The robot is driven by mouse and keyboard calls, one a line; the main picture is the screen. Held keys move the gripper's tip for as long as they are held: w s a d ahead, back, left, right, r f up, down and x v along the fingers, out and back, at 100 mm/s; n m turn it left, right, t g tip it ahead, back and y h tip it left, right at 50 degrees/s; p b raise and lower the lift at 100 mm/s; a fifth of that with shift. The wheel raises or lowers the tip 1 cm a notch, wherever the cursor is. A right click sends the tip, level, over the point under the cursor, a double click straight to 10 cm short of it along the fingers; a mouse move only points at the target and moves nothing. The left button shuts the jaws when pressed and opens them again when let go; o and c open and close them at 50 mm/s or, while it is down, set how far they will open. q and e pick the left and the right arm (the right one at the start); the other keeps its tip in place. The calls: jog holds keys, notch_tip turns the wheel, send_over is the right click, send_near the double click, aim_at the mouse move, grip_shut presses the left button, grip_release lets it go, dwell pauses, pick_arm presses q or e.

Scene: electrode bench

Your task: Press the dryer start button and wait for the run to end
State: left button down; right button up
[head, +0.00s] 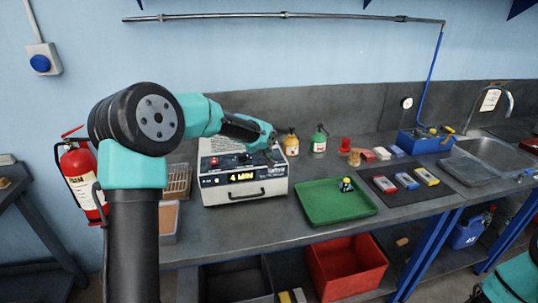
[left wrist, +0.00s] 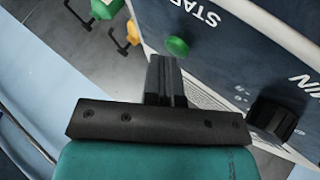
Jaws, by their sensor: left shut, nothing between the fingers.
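The dryer (head: 245,191) is a white box with a dark front panel on the bench. Its lit display (head: 243,177) reads "4 MIN", and a red knob or lamp shows at the panel's left. In the left wrist view the green start button (left wrist: 177,46) is on the dark panel beside the letters "STAR". My left gripper (head: 274,153) is at the dryer's upper right corner. Its fingers (left wrist: 165,66) are shut and empty, with the tips close to the button; a small gap seems to show between them. In the head view the gripper hides the button. My right gripper is out of view.
A green tray (head: 322,215) with a small item stands right of the dryer. Yellow (head: 291,143) and green (head: 320,138) bottles stand behind. A dark mat (head: 385,193) with several small packs lies further right. A wire rack (head: 178,180) stands close on the dryer's left.

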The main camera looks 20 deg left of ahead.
aim_at(268, 155)
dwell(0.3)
pick_arm(q)
jog(key=shift+r, duration=0.85)
jog(key=shift+r, duration=2.5)
